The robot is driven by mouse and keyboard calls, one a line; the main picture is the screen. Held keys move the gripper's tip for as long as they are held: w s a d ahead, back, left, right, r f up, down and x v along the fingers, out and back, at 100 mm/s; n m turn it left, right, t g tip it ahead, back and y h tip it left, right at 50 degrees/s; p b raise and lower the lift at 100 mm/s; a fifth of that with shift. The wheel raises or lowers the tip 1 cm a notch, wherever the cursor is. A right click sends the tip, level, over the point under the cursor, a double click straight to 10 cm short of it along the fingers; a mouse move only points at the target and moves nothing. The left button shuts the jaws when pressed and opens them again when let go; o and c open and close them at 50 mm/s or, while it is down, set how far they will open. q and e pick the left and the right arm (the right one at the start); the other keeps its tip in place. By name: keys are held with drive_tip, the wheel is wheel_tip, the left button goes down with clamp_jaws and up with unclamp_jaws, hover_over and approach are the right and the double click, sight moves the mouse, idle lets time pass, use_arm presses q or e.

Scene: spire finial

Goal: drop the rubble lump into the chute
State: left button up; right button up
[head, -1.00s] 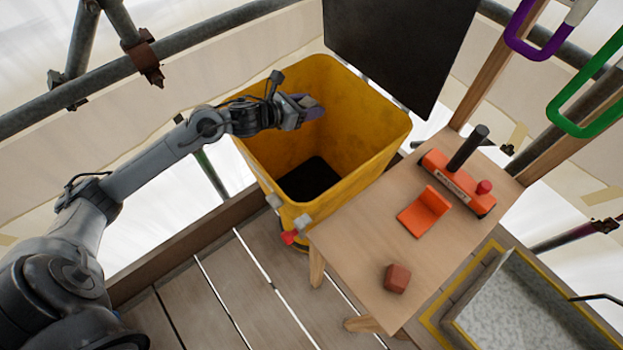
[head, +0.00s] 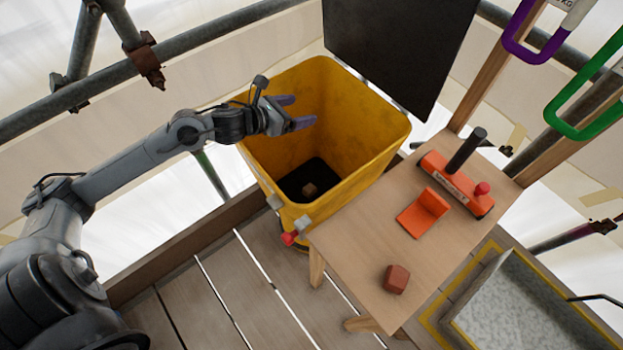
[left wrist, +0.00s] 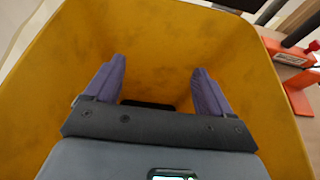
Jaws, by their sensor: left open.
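The yellow chute (head: 355,125) stands open at the top, with a dark opening (head: 322,177) at its bottom. My right gripper is not in view.
A wooden bench (head: 350,245) to the right holds a reddish-brown block (head: 397,279), an orange bracket (head: 424,211) and an orange tool with a black handle (head: 458,180). A black panel (head: 400,45) hangs behind the chute. Scaffold pipes (head: 200,58) run behind my left arm.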

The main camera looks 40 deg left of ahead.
use_arm(q)
drive_tip(key=p+v, duration=0.1)
drive_tip(key=v, duration=0.5)
drive_tip(key=shift+s+r+p, duration=0.2)
drive_tip(key=shift+s+p, duration=0.1)
idle(0.5)
